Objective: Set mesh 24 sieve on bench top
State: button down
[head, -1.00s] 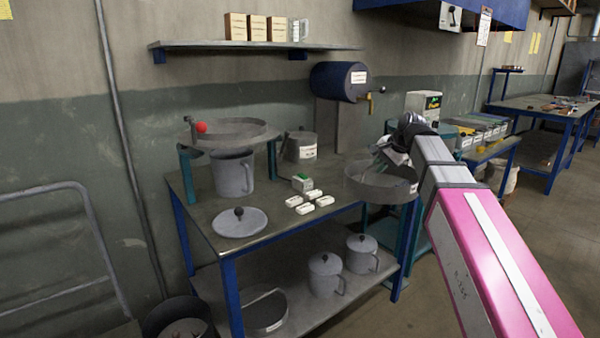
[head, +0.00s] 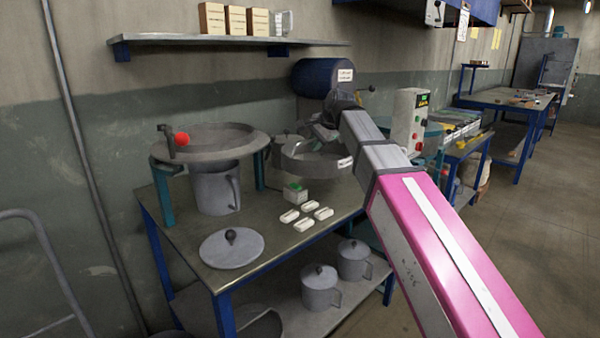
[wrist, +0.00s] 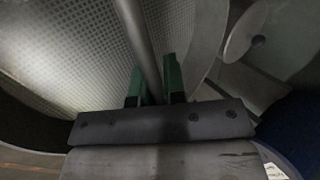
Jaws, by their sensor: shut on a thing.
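A round grey sieve (head: 310,165) with a pale label on its side is held up in the head view, over the back right part of the bench top (head: 185,245). I cannot read its mesh number. My gripper (head: 326,134) is at the sieve's far rim, partly hidden by my arm. In the wrist view the green fingers of my gripper (wrist: 155,85) are shut on the rim of the sieve, whose mesh (wrist: 60,35) fills the upper left. The sieve appears level and clear of the bench surface.
The front right of the bench is bare.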

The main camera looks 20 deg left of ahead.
aim_at(334, 155)
jog(key=w+d+f, duration=0.2)
jog(key=w, duration=0.1)
jog(key=w+d+f, duration=0.1)
jog(key=w+f, duration=0.1)
jog(key=w, duration=0.1)
jog(key=w+d+f, duration=0.2)
jog(key=w, duration=0.1)
jog(key=shift+w+d+f, duration=0.15)
jog(key=shift+d+f, duration=0.05)
jog(key=shift+d, duration=0.1)
jog(key=shift+d+f, duration=0.1)
jog(key=shift+f, duration=1.95)
jog(key=c, duration=1.5)
grip_release()
jog(key=shift+f, duration=0.1)
jog(key=o, duration=0.3)
jog(key=v, duration=1.2)
jog(key=shift+w, duration=0.15)
